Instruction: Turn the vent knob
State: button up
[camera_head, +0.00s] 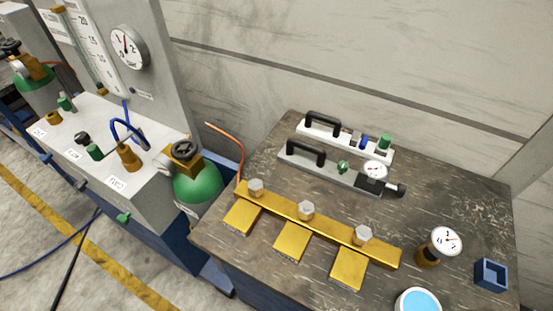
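A grey panel box (165,190) stands at the left with fittings on its top. A black knob (82,138) sits beside a green-bodied valve (95,152). Another small green valve (65,103) is farther back, and a green knob (124,217) is on the front face. White labels, one of them near the front edge (117,182), are too small to read surely, so I cannot tell which knob is the vent knob. My gripper is not in view.
A green cylinder (197,188) stands between the box and a dark worktable (460,190). The table holds a yellow manifold (320,224), two handled tools, a gauge (445,241), a blue box (490,274) and a cyan-topped dish (418,300). Hoses lie on the floor at left.

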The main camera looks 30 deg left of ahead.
aim_at(123, 219)
jog(key=i+l+u, duration=0.1)
jog(key=u, duration=0.3)
jog(key=l+u, duration=0.1)
jog(key=u, duration=0.3)
jog(key=i+l+u, duration=0.1)
jog(key=u, duration=0.3)
jog(key=l+u, duration=0.15)
jog(key=u, duration=0.25)
jog(key=l+u, duration=0.15)
jog(key=u, duration=0.25)
